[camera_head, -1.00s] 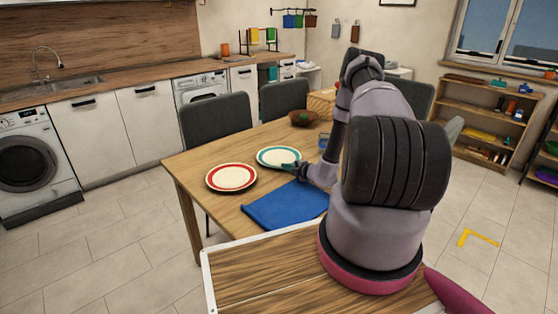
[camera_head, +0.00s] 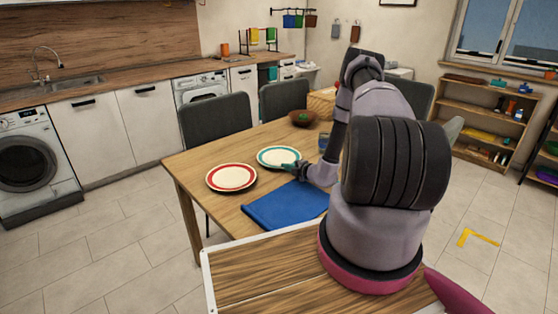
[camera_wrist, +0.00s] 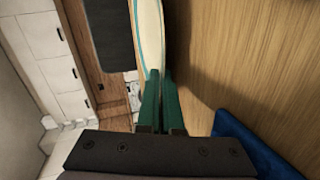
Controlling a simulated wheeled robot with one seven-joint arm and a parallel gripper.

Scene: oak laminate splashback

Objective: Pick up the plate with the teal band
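The plate with the teal band (camera_head: 279,157) is cream with a teal ring and sits at the middle of the wooden table. In the wrist view it shows at a steep angle, its rim (camera_wrist: 150,30) running down to my fingertips. My gripper (camera_head: 297,167) is at the plate's near right edge. Its two green fingers (camera_wrist: 161,85) are close together, with the rim pinched between their tips. A dark shadow lies on the table beside the plate. I cannot tell whether the plate is clear of the table.
A plate with a red band (camera_head: 231,177) lies just left of the teal one. A blue cloth (camera_head: 285,206) lies in front, near my gripper. A brown bowl (camera_head: 303,118), a blue cup (camera_head: 323,142) and a wicker basket (camera_head: 321,103) stand behind. Dark chairs (camera_head: 216,122) line the far side.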

